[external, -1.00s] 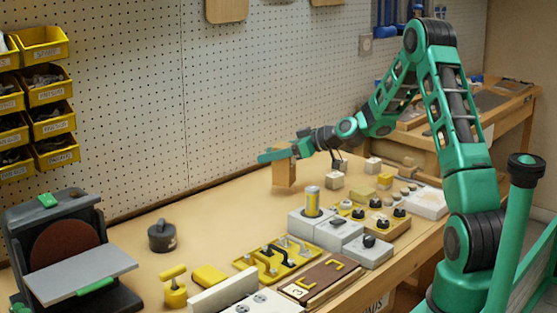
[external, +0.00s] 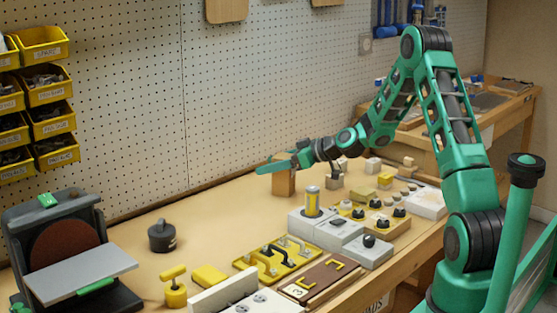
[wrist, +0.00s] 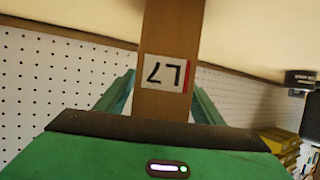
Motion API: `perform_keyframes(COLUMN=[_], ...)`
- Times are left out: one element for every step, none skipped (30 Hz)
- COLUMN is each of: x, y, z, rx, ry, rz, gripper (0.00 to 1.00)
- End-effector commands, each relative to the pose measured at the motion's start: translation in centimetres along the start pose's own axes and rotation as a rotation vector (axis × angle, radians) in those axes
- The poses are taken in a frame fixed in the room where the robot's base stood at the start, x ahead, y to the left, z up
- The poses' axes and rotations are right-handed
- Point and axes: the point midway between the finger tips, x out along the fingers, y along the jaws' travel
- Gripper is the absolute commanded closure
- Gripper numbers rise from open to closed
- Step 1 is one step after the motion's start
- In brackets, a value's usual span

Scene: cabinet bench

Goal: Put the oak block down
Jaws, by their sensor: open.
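The oak block (external: 284,183) stands upright near the back of the bench, left of the low blocks, its foot seemingly on the bench top. My gripper (external: 277,166) is level around the block's upper part, with its green fingers on either side. In the wrist view the oak block (wrist: 166,75) rises between the two fingers, its white L7 label upside down with a red edge. The fingers are open. Whether either finger still touches the wood I cannot tell.
A black lidded weight (external: 162,237) and a disc sander (external: 65,250) are to the left. A grey housing with a yellow cylinder (external: 312,202) stands in front of the block. Bare bench lies left of the block.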

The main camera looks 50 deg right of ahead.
Motion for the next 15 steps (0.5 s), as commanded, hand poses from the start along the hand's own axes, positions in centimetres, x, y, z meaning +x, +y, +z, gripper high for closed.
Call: perform_keyframes(x=[-0.2, -0.5, -0.9, -1.3, -1.8, -2.5, -3.1, -3.6, -4.5, -5.1, -5.7, -6.5, -7.1, -7.7, -8.4], y=[0.0, 0.0, 0.1, 0.1, 0.1, 0.1, 0.1, 0.1, 0.1, 0.1, 0.1, 0.1, 0.1, 0.2, 0.1], z=[-0.1, -0.1, -0.1, -0.1, 0.0, -0.1, -0.1, -0.1, -0.1, -0.1, -0.1, -0.1, -0.1, -0.1, -0.1], rx=[0.0, 0.0, 0.0, 0.0, 0.0, 0.0, 0.001, 0.001, 0.0, 0.0, 0.001, 0.001, 0.0, 0.0, 0.001], ry=[0.0, 0.0, 0.0, -0.001, -0.001, -0.001, -0.001, 0.0, -0.001, 0.0, 0.0, -0.001, 0.0, 0.0, 0.0], rz=[0.001, 0.001, 0.001, 0.002, 0.002, 0.003, 0.003, 0.003, 0.004, 0.004, 0.004, 0.003, 0.003, 0.004, 0.004], gripper=[0.38, 0.38, 0.38, 0.38, 0.38, 0.38, 0.38, 0.38, 0.38, 0.38, 0.38, 0.38, 0.38, 0.38, 0.38])
